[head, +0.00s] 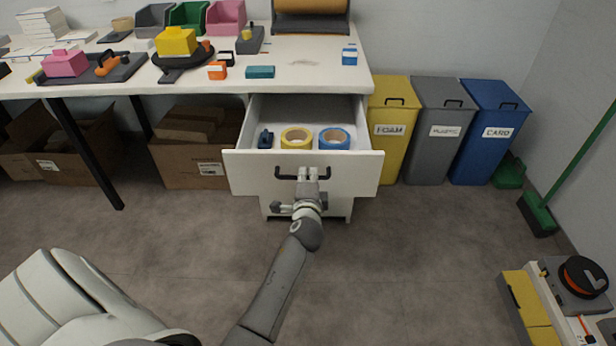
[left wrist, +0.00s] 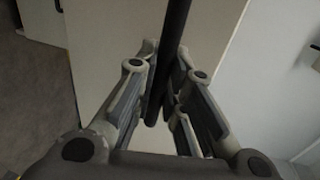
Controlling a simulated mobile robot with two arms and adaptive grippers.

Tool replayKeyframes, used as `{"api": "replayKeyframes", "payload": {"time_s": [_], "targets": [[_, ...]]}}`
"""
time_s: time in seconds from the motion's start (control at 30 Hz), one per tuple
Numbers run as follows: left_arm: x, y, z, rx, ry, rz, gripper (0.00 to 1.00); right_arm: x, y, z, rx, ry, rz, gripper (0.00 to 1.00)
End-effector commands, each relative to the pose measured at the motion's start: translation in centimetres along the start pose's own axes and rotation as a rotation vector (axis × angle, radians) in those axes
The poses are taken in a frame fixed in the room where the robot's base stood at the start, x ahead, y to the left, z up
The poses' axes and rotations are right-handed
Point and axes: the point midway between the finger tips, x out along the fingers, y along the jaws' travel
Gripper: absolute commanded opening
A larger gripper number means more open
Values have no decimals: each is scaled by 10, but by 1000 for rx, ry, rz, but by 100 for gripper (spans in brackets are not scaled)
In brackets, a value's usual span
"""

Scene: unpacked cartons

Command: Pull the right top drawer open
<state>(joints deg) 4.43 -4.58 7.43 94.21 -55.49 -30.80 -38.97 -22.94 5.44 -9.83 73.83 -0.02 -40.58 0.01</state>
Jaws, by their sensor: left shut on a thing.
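The top drawer (head: 245,172) under the right end of the white table is pulled out, its inside showing. It has a dark bar handle (head: 325,174) on its white front. My left gripper (head: 307,176) is shut on the handle near its middle. In the left wrist view the dark handle bar (left wrist: 172,45) runs between the two fingers (left wrist: 163,105). In the drawer lie a yellow tape roll (head: 297,132), a blue tape roll (head: 334,134) and a small dark blue object (head: 265,138). My right gripper is not in view.
Yellow (head: 394,150), grey (head: 440,150) and blue (head: 486,150) bins stand right of the drawer. Cardboard cartons (head: 190,165) sit under the table, left of it. A green broom (head: 540,212) leans at the right wall. The floor in front (head: 400,260) is clear.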

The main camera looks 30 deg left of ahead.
Motion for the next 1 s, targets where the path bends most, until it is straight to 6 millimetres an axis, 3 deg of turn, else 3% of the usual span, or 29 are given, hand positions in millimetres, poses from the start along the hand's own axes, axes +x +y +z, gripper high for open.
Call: {"api": "replayKeyframes", "payload": {"time_s": [0.1,0.13,0.3,0.67,1.0], "targets": [[0,1,1,0,-2,1,0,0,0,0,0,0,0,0],[0,1,1,0,-2,1,14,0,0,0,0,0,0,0],[0,0,0,0,-1,1,34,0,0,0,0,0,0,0],[-4,0,0,0,0,0,34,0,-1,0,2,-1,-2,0],[-53,1,0,-1,0,2,34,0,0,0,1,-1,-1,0]]}}
